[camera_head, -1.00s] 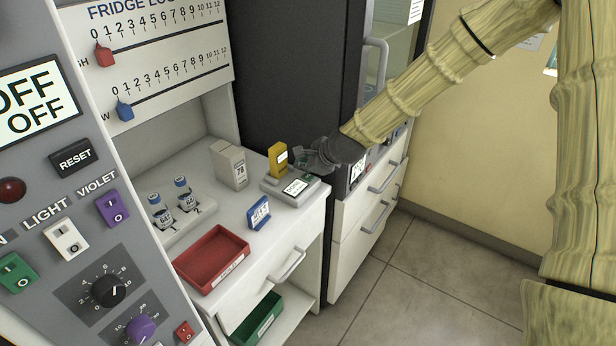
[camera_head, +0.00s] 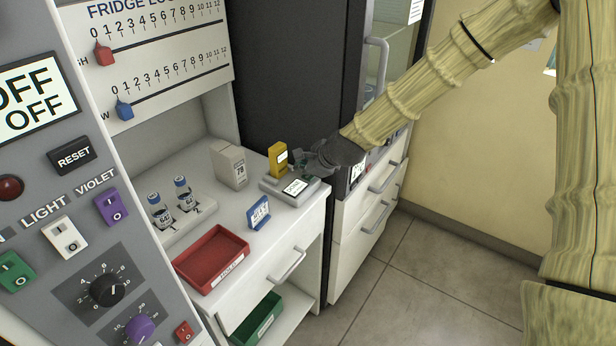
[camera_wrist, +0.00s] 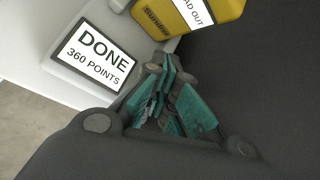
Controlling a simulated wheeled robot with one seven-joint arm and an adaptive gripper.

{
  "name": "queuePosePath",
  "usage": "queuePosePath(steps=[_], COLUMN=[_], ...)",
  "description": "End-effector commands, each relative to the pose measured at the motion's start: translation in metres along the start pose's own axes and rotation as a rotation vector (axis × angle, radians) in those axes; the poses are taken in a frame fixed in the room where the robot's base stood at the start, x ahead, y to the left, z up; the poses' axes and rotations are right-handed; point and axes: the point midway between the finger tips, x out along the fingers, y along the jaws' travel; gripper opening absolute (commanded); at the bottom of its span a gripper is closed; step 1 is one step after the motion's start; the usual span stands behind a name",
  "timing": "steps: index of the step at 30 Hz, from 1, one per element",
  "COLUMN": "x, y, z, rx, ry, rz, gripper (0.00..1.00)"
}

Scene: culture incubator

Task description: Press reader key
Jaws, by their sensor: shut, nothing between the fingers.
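The reader (camera_head: 290,190) is a small grey-white box with a screen at the right end of the white counter. In the wrist view its screen (camera_wrist: 93,55) reads "DONE 360 POINTS". A yellow logger (camera_head: 278,158) stands upright in or against the back of the reader; it also shows in the wrist view (camera_wrist: 190,12), with a label ending "AD OUT". My gripper (camera_head: 300,165) is shut and empty, its teal-padded fingers (camera_wrist: 165,100) just over the reader's right back part, beside the yellow logger. The reader's key is hidden behind the fingers, and I cannot tell whether they touch it.
A grey-white box marked 70 (camera_head: 230,165), a small blue-framed display (camera_head: 258,213), a red tray (camera_head: 212,260) and a rack with two blue-capped vials (camera_head: 184,195) share the counter. The dark fridge side (camera_head: 290,70) stands close behind my gripper.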

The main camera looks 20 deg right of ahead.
Motion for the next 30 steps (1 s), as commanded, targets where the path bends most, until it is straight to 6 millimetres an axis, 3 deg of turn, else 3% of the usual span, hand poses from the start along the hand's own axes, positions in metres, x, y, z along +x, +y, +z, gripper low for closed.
queuePosePath(steps=[30], x=[0.0051], y=[0.0039], z=[-0.0040], rx=[0.000], ry=[0.000], rz=[0.001], gripper=[0.00])
